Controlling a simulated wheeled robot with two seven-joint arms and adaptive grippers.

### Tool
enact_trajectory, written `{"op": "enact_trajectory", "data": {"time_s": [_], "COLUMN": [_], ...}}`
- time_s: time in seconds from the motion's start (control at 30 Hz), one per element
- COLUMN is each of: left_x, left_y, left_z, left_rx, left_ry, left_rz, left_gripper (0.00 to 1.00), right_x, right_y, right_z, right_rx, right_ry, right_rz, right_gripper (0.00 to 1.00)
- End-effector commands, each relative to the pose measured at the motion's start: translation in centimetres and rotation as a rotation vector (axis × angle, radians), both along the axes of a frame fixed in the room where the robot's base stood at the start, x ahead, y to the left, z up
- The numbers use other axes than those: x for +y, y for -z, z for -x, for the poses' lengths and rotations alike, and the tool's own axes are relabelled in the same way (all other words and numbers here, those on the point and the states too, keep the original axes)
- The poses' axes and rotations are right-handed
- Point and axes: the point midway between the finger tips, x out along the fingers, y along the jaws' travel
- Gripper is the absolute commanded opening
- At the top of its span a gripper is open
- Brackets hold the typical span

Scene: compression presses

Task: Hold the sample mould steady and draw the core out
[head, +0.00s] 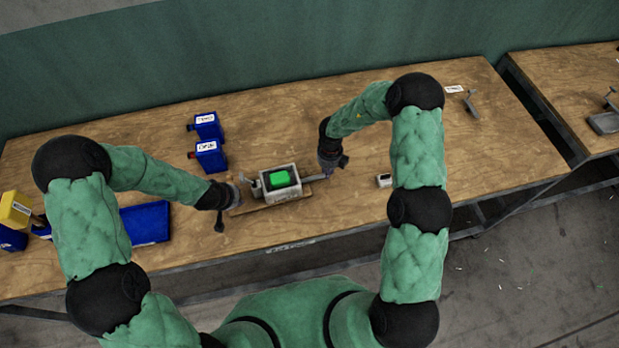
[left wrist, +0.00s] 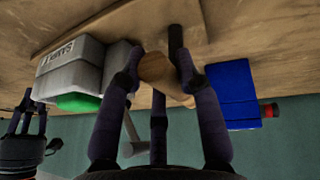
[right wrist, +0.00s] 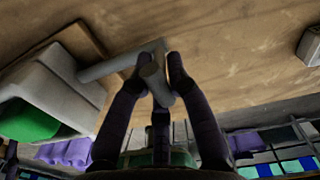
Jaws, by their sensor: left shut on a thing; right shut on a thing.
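The sample mould (head: 293,190) is a pale grey box with a green block (head: 279,178) in its top. It sits on a wooden board (head: 245,208). My left gripper (head: 241,189) is at the mould's left side. In the left wrist view its fingers (left wrist: 160,66) are closed around a wooden cylindrical handle (left wrist: 158,72). A grey core rod (head: 314,179) leaves the mould's right side. In the right wrist view the rod (right wrist: 112,66) has a bent end, and my right gripper (right wrist: 158,66) is closed on that end. The rod's inner part is hidden inside the mould.
Two blue labelled bins (head: 210,157) stand behind the mould to the left. A blue tray (head: 147,223) and a yellow bin (head: 15,209) are further left. A small grey block (head: 384,180) lies to the right. The bench's right part is mostly clear.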

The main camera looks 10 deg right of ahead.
Motion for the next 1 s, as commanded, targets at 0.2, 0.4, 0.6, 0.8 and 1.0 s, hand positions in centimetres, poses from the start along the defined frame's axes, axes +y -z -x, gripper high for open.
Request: {"op": "enact_trajectory", "data": {"time_s": [0.2,0.4,0.6,0.8,1.0], "left_x": [-0.2,-0.2,-0.2,-0.2,-0.2], "left_y": [0.4,0.4,0.4,0.4,0.4], "left_z": [0.7,0.7,0.7,0.6,0.6], "left_rx": [0.015,0.016,0.016,0.015,0.014], "left_ry": [0.008,0.008,0.007,0.006,0.005], "left_rz": [0.002,0.002,0.002,0.002,0.002], "left_gripper": [0.0,0.0,0.0,0.0,0.0], "right_x": [-0.8,-1.4,-1.3,-1.2,-1.2], "right_y": [-0.3,-0.3,-0.2,-0.1,-1.0], "right_z": [-0.5,-0.5,-0.4,-0.2,-0.2], "right_rx": [-0.011,-0.01,-0.008,-0.003,-0.004], "right_ry": [0.006,0.006,0.004,0.002,0.002], "right_rz": [0.002,0.002,0.001,0.0,0.001], "right_gripper": [0.0,0.0,0.46,0.46,0.46]}}
